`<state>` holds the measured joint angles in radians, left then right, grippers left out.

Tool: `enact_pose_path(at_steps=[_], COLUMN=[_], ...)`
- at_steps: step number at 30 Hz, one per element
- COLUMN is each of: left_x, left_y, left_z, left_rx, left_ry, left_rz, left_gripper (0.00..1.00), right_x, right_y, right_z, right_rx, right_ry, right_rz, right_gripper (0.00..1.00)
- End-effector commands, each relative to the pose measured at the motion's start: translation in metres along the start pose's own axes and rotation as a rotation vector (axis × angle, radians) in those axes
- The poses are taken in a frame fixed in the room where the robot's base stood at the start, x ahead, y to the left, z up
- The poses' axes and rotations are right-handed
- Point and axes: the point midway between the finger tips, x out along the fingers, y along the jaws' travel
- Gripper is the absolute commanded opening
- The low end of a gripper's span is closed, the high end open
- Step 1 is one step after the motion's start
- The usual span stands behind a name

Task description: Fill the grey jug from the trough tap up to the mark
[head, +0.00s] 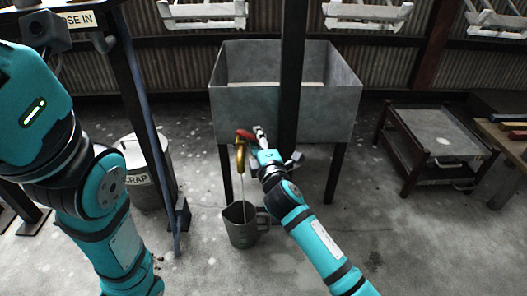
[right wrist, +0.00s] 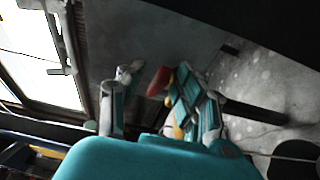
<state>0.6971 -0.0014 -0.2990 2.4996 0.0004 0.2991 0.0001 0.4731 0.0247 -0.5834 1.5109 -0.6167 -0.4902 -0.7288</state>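The grey jug (head: 240,230) stands upright on the floor under the brass tap (head: 240,160) of the metal trough (head: 285,110). A thin pale stream runs from the spout into the jug's mouth. The water level and the mark cannot be made out. The tap has a red handle (head: 244,134). My right gripper (head: 259,132) is beside the handle, on its right. In the right wrist view its two fingers (right wrist: 160,98) are apart, with the red handle (right wrist: 159,81) showing between them, nearer one finger; contact is unclear. My left arm shows at the left, but its gripper is out of view.
A dark post (head: 291,80) rises in front of the trough. A lidded scrap bin (head: 152,180) and a blue-edged post (head: 150,130) stand at the left. A low table (head: 430,135) is at the right. White hangers (head: 367,12) hang above. Floor around the jug is clear.

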Motion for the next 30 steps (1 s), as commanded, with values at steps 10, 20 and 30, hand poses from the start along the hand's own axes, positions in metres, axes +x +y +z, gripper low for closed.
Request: enact_pose_path(at_steps=[10, 20, 30], left_x=[0.001, 0.001, 0.001], left_y=[0.001, 0.001, 0.001], left_z=[-0.001, -0.001, -0.001], left_rx=[0.000, 0.000, 0.000], left_ry=[0.003, 0.004, 0.004], left_rz=[0.002, 0.003, 0.003], left_gripper=[0.40, 0.40, 0.40], right_x=[-0.067, -0.111, -0.114], right_y=[-0.002, -0.002, -0.001], right_z=[0.000, 0.000, 0.000], right_rx=[0.001, 0.000, 0.001], right_ry=[0.001, 0.000, 0.000], right_rz=[-0.003, -0.004, -0.003], right_gripper=[0.35, 0.35, 0.35])
